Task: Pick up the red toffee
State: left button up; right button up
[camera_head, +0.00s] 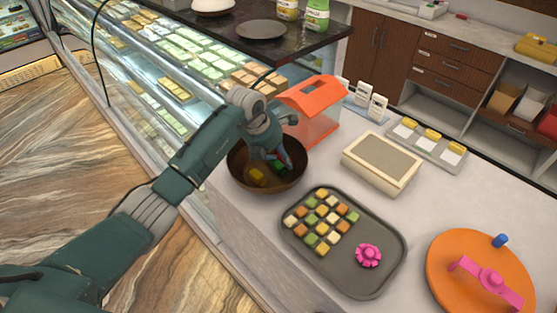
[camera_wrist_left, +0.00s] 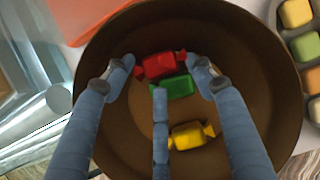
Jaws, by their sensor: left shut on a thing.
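The red toffee (camera_wrist_left: 160,66) lies in a brown bowl (camera_wrist_left: 268,150), between the fingertips of my left gripper (camera_wrist_left: 161,76) in the left wrist view. The gripper is shut on it. A green toffee (camera_wrist_left: 178,88) is right beside the red one, close to the middle finger. A yellow toffee (camera_wrist_left: 188,136) lies apart from them in the bowl. In the head view my left gripper (camera_head: 275,158) reaches down into the bowl (camera_head: 240,178) and hides the red toffee there. My right gripper is not in view.
An orange-topped clear box (camera_head: 312,95) stands close behind the bowl. A grey tray (camera_head: 364,281) with several coloured sweets is at the right. A cream box (camera_head: 381,162) and an orange lid (camera_head: 457,262) stand further right. The glass display case is at the left.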

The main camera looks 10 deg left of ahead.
pick_arm(q)
jog(key=shift+r, duration=0.1)
jog(key=c, duration=0.6)
jog(key=shift+o, duration=0.2)
